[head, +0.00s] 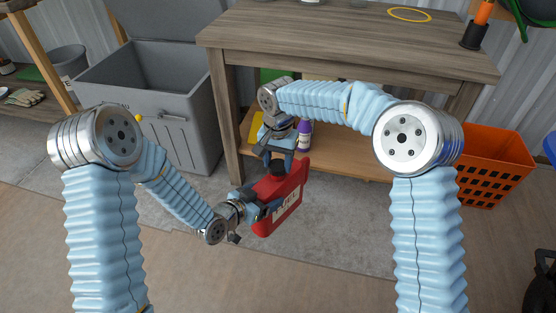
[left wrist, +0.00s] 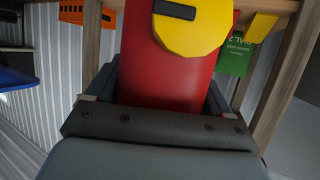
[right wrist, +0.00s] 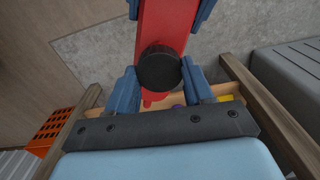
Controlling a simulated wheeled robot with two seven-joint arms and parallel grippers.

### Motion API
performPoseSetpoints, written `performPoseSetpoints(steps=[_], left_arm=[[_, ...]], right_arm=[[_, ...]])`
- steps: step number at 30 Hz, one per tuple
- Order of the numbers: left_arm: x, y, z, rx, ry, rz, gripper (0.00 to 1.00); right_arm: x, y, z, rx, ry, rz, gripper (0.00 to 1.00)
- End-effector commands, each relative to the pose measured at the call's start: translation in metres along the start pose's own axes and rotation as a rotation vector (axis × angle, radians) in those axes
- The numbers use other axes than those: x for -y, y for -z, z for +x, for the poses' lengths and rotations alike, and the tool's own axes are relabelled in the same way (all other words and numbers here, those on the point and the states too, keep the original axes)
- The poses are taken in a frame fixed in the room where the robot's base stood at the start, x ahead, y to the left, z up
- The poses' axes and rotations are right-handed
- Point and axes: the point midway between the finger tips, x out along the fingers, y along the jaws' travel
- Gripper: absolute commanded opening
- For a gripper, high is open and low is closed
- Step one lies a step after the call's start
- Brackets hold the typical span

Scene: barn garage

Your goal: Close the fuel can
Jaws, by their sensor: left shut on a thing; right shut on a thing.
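The red fuel can (head: 290,198) hangs tilted in front of the workbench, clear of the floor, with a pale label on its side. My left gripper (head: 264,210) is shut on its body; the red body (left wrist: 165,80) also fills the middle of the left wrist view, between the fingers. My right gripper (head: 280,160) is above, at the can's upper end. In the right wrist view the round black cap (right wrist: 158,68) sits at the can's end, between my right fingers, which are shut on it. Whether the cap is fully seated cannot be told.
The wooden workbench (head: 340,38) stands behind the can, with a purple bottle (head: 304,136) on its lower shelf. A grey bin (head: 150,95) stands at left and an orange crate (head: 495,160) at right. A yellow round thing (left wrist: 190,30) overlaps the can in the left wrist view.

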Motion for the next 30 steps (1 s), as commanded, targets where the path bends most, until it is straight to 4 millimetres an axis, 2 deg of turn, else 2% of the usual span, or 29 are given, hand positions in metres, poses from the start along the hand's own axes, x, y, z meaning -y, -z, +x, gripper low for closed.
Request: performPoseSetpoints(steps=[14,15,18,20,23,30], left_arm=[[0.0,0.0012,0.0001,-0.003,0.0,0.001,0.05],[0.0001,0.0012,0.0001,-0.003,0.0,0.001,0.0],[0.0001,0.0012,0.0001,-0.003,0.0,0.001,0.0],[0.0001,0.0012,0.0001,-0.003,0.0,0.001,0.0],[0.0001,0.0011,0.0001,-0.003,0.0,0.001,0.0],[0.0001,0.0009,0.0001,-0.002,0.0,0.001,0.0]], right_arm=[[0.0001,-0.0002,0.0099,0.001,0.0,0.0,0.23],[0.0001,-0.0001,0.0095,0.0,0.0,0.002,0.23],[0.0004,-0.0007,0.0093,0.0,-0.001,0.068,0.23],[0.0004,-0.001,0.0089,-0.001,-0.002,0.178,0.23],[0.0002,-0.0012,0.0087,-0.005,-0.002,0.479,0.23],[-0.0003,-0.003,0.0095,-0.006,-0.001,1.343,0.23]])
